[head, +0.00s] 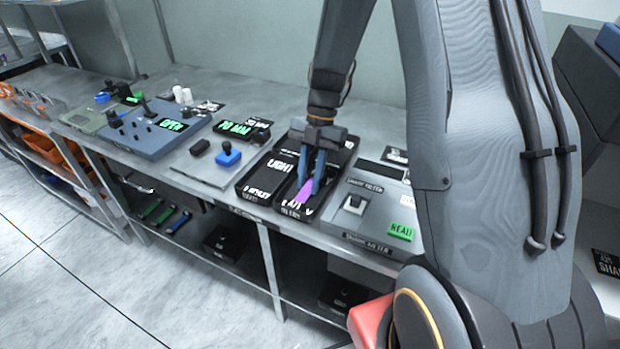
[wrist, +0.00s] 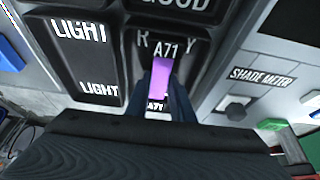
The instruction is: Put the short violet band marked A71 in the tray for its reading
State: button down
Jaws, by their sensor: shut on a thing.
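My gripper (head: 311,181) is shut on the short violet band (head: 303,191). In the wrist view the band (wrist: 158,75) runs lengthwise between the fingers (wrist: 167,88), with a dark A71 tag at each end. The band is over the right-hand black tray (head: 318,211), whose label is partly covered by the tag and fingers. I cannot tell whether the band touches the tray floor. The black tray marked LIGHT (head: 243,188) is directly to the left; it also shows in the wrist view (wrist: 92,60).
The grey shade meter (head: 376,218) with a green READ button (head: 400,231) stands close right of the trays. A blue-knobbed block (head: 228,154), a green 70 MM display (head: 235,128) and a blue-grey OPEN station (head: 150,130) are to the left. The bench's front edge is close.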

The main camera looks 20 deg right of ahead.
jog(key=c, duration=1.5)
grip_release()
jog(key=shift+c, duration=0.2)
jog(key=b+v, duration=0.3)
jog(key=v, duration=0.9)
jog(key=shift+r, duration=0.15)
